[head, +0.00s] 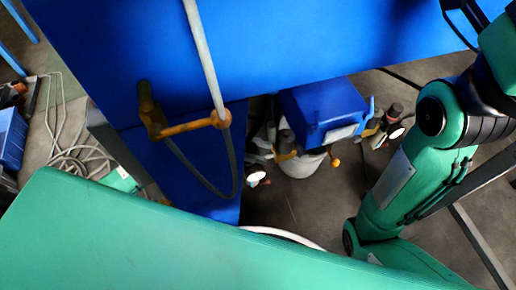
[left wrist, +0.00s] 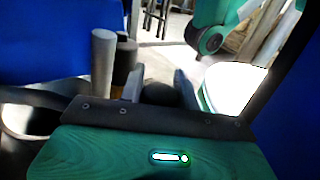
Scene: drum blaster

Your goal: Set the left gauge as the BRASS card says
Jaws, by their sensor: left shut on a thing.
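My left gripper (left wrist: 157,84) shows in the left wrist view, its two pale fingers either side of a dark round knob (left wrist: 159,95); it is shut on this knob. In the head view my green left arm fills the lower left, and I cannot make out its fingers. The left gauge (head: 257,178), a small white dial, sits beside the blue-lidded pot, just above my arm's edge. A dark-topped regulator (head: 285,141) stands above it. The dial's reading is too small to tell. I can make out no BRASS card. My right arm is at the right; its gripper is not clearly visible.
A blue-lidded pot (head: 325,110) stands on the floor, with another gauge (head: 396,132) at its right. A large blue cabinet (head: 300,35) fills the top. A hose (head: 203,50) and yellow bracket (head: 180,128) hang before it. Coiled hose (head: 75,155) lies left.

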